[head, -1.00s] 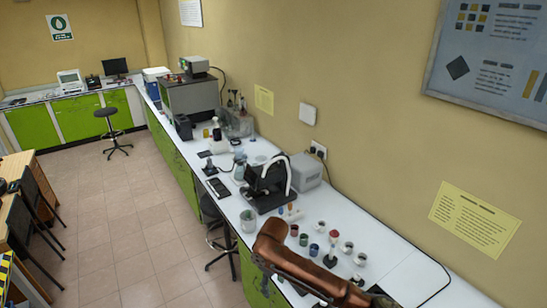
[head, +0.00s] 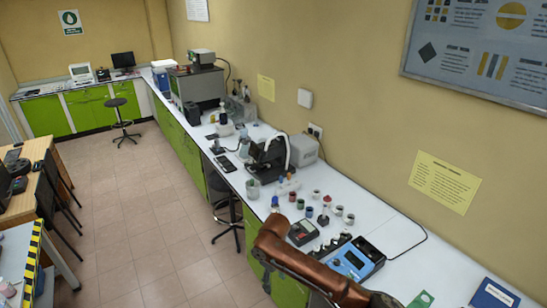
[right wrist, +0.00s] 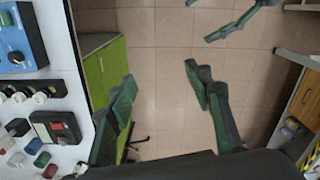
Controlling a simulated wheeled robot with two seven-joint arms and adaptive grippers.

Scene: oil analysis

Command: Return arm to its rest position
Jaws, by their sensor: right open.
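My right arm (head: 300,265), with a brown link, comes in from the bottom of the head view, in front of the white bench's near edge. Its fingers do not show clearly there. In the right wrist view my right gripper (right wrist: 160,76) has its dark green fingers spread wide with nothing between them, over the tiled floor. It is beside the green cabinet front, apart from the bench things. A similar dark green piece shows at the top of the right wrist view; it may be part of my left gripper, but I cannot tell. The left arm does not show in the head view.
The white bench (head: 400,235) along the wall holds a blue device (head: 352,262), a dark tester (head: 302,231) and several small pots. A microscope-like device (head: 268,155) stands farther back. A striped-edge table (head: 38,250) stands at left.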

